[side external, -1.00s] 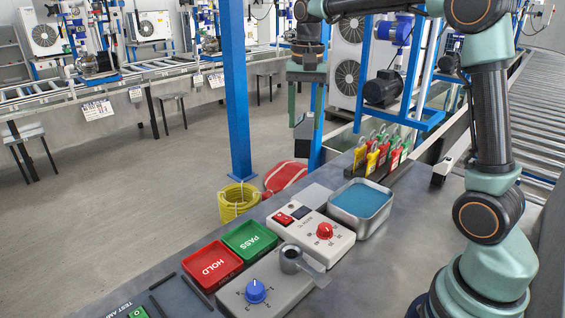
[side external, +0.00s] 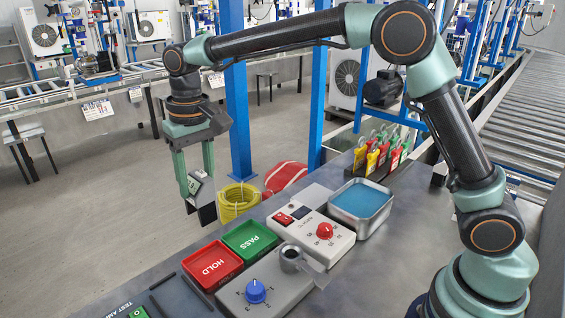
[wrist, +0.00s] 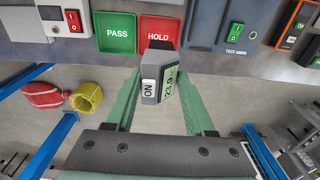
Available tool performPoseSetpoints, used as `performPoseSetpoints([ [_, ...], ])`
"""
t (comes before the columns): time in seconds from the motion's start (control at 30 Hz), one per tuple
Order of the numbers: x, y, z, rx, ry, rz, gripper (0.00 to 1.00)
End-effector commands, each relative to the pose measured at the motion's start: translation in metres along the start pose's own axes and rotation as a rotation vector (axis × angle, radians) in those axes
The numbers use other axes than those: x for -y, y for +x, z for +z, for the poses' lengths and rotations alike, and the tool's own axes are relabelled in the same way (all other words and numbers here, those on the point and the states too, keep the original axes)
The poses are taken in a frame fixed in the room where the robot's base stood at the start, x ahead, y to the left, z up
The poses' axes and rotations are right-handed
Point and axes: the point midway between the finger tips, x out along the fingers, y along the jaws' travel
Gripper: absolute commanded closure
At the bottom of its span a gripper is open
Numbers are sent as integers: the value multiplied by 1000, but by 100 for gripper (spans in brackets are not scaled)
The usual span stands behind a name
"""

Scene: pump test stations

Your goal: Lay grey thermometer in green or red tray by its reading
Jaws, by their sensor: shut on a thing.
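My gripper (side external: 197,184) is shut on the grey thermometer (side external: 204,203) and holds it in the air, hanging down between the fingers. In the side view it appears above and beyond the red HOLD tray (side external: 212,266) and the green PASS tray (side external: 249,240). In the wrist view the thermometer (wrist: 150,90) shows a greenish display, turned sideways, that seems to read 23.9, and a white ON label. Its far end overlaps the lower edge of the HOLD tray (wrist: 161,26) there; the PASS tray (wrist: 115,43) is left of it. Both trays look empty.
On the bench are a grey box with a blue knob (side external: 256,291), a white box with a red knob (side external: 325,230), and a metal tin with blue contents (side external: 361,200). Colored padlocks (side external: 378,157) stand behind. A blue post (side external: 236,90) rises behind the bench.

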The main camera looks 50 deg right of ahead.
Motion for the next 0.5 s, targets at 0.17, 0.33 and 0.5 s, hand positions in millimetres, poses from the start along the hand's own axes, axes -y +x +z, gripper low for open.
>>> performPoseSetpoints([
  [0.17,-2,46,3,5,2,2,100],
  [0.33,-2,83,4,3,3,1,100],
  [0.5,-3,103,4,-1,3,0,100],
])
